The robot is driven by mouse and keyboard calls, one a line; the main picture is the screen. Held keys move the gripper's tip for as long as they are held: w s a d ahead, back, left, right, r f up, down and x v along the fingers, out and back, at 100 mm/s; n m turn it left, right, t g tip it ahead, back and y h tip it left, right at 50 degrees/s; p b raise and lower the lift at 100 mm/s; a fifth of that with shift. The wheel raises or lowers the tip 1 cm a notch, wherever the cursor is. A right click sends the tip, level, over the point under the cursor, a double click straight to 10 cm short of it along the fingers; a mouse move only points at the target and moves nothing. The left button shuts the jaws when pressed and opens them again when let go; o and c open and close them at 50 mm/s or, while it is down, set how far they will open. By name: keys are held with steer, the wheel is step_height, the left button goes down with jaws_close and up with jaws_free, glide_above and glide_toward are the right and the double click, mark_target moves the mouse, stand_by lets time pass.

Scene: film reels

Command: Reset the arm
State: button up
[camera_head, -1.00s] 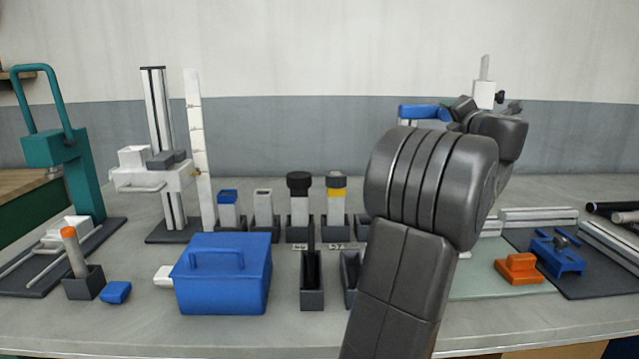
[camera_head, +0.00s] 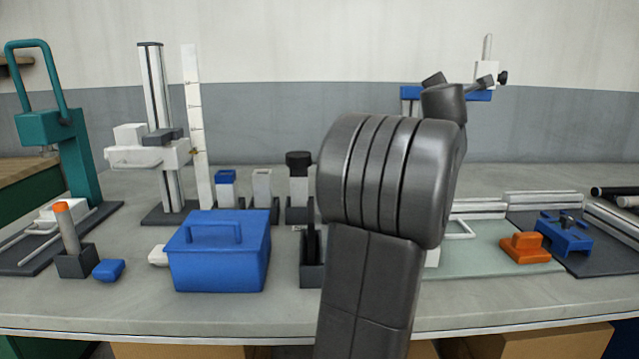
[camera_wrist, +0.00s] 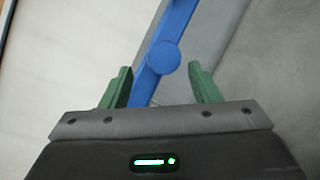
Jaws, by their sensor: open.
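My gripper (camera_wrist: 160,86) shows in the wrist view with its two green fingers spread apart and nothing between them touching both. A blue bar with a round knob (camera_wrist: 164,57) passes behind the gap between the fingers; I cannot tell how far off it is. In the head view my dark arm rises through the middle right of the picture and hides the gripper itself. Just beyond the arm's far end stands a blue-armed stand with a white block (camera_head: 486,71) and an upright rod.
A blue lidded box (camera_head: 219,268), a teal press (camera_head: 60,140) and a white column with a carriage (camera_head: 152,150) stand on the left of the grey bench. An orange block (camera_head: 524,248) and a blue clamp (camera_head: 563,234) lie on the right. The front strip is clear.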

steer(key=a+m+g+h+p, duration=0.1)
steer(key=h+p, duration=0.1)
steer(key=p, duration=0.1)
steer(key=s+a+m+g+h+p, duration=0.1)
steer(key=m+g+h+p, duration=0.1)
steer(key=p, duration=0.2)
steer(key=s+a+m+g+h+p, duration=0.1)
steer(key=a+m+h+p, duration=0.1)
steer(key=h+p, duration=0.1)
steer(key=shift+r+g+p, duration=0.15)
steer(key=shift+g+p, duration=0.25)
steer(key=shift+p, duration=0.35)
steer(key=shift+a+m, duration=0.1)
steer(key=shift+m, duration=0.2)
steer(key=shift+s, duration=0.1)
